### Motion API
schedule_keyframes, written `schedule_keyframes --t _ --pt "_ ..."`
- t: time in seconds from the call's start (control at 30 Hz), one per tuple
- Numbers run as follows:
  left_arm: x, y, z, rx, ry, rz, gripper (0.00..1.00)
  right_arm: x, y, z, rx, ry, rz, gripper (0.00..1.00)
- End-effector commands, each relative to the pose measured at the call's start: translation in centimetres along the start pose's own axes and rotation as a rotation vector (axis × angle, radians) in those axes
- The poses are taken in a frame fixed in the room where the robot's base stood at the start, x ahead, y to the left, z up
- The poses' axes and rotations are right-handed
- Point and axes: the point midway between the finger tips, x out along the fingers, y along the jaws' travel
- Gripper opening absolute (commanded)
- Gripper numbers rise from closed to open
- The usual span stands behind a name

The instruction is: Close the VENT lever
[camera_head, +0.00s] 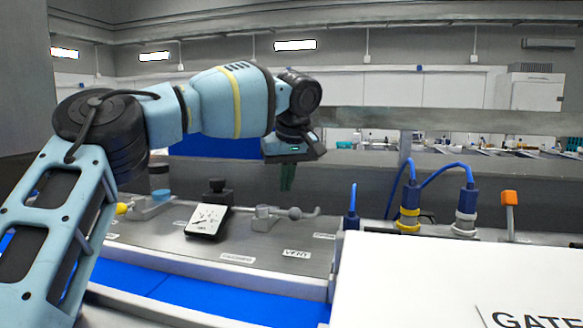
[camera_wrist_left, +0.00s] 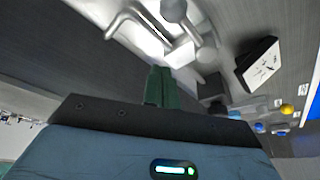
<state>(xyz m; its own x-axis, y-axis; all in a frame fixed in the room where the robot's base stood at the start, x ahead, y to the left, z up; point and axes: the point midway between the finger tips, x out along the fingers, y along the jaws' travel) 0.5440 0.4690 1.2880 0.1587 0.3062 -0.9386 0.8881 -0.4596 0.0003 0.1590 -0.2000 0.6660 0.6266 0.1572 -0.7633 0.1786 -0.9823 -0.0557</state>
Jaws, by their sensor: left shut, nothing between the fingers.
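The VENT lever (camera_head: 295,213) is a grey metal lever with a round knob, lying roughly level along the grey panel behind the VENT label (camera_head: 297,254). In the left wrist view, a grey round knob (camera_wrist_left: 173,10) and a bent metal rod show at the top, beyond my fingertips. My left gripper (camera_head: 287,185) points down above and behind the lever, apart from it. Its green fingers are together and empty; they also show in the left wrist view (camera_wrist_left: 158,72). My right gripper is not in view.
A black gauge with a white face (camera_head: 207,220) stands left of the lever. Blue-cabled connectors (camera_head: 410,205) and an orange-topped lever (camera_head: 509,198) stand to the right. A white GATE board (camera_head: 430,275) fills the lower right. A blue strip (camera_head: 200,295) runs along the front.

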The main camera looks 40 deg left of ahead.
Motion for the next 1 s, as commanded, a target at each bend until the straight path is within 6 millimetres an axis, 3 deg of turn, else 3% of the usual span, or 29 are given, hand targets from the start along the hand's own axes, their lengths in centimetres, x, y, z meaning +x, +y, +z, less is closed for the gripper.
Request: schedule_keyframes --t 0.03,0.13,0.23,0.5,1.0 --pt "1.5 0.1 0.1 0.002 -0.004 -0.006 0.00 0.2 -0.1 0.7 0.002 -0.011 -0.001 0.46" --pt "3.4 0.1 0.1 0.002 -0.004 -0.004 0.00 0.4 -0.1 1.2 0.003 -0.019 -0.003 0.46" --pt "2.2 0.0 1.4 0.005 0.001 0.003 0.00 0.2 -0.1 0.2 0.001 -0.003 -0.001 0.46" --pt "1.8 0.0 3.6 0.002 0.002 0.003 0.00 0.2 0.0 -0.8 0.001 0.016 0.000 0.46" --pt "1.9 0.0 3.9 0.001 0.002 0.003 0.00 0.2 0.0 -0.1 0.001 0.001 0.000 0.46"
